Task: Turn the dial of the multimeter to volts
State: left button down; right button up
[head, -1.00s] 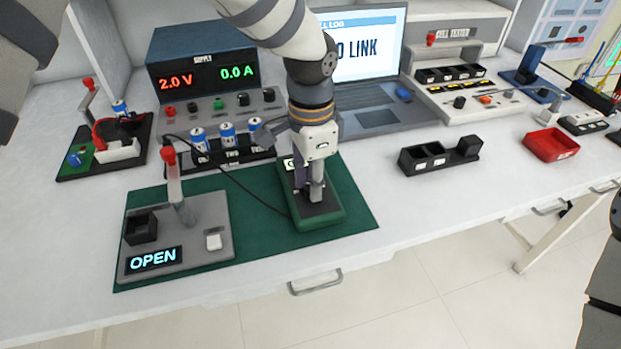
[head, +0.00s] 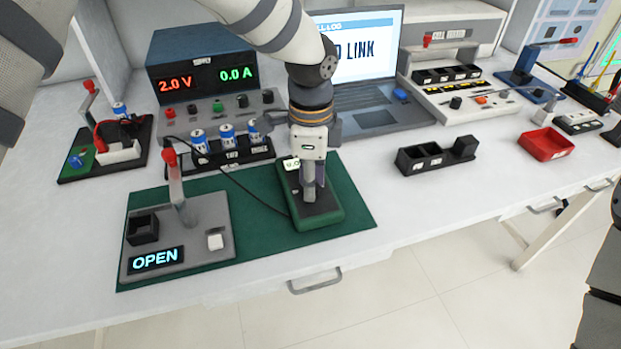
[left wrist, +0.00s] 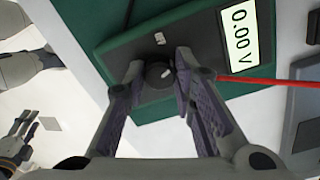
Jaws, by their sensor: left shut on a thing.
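The multimeter (head: 325,214), dark with a green rim, lies on the green mat (head: 352,211). Its dial (left wrist: 158,74) shows in the left wrist view as a dark round knob with a white mark. My left gripper (left wrist: 158,78) points down over the meter and is shut on the dial, one finger on each side. The meter's display (left wrist: 238,35) reads 0.00 V; my gripper partly hides it in the head view. My right gripper (left wrist: 20,128) is small at the lower left of the left wrist view, away from the meter, its fingers looking apart.
A grey switch panel (head: 205,258) reading OPEN stands left on the mat. A cell holder (head: 232,155) and the supply (head: 205,75) stand behind. A laptop (head: 375,120) is at the back. A black tray (head: 418,166) and red bin (head: 545,144) stand right.

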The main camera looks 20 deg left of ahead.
pick_arm(q)
jog(key=c, duration=1.3)
grip_release()
jog(key=shift+f, duration=0.1)
notch_tip(320, 180, up, 12)
jog(key=shift+w+r, duration=0.1)
jog(key=shift+w, duration=0.05)
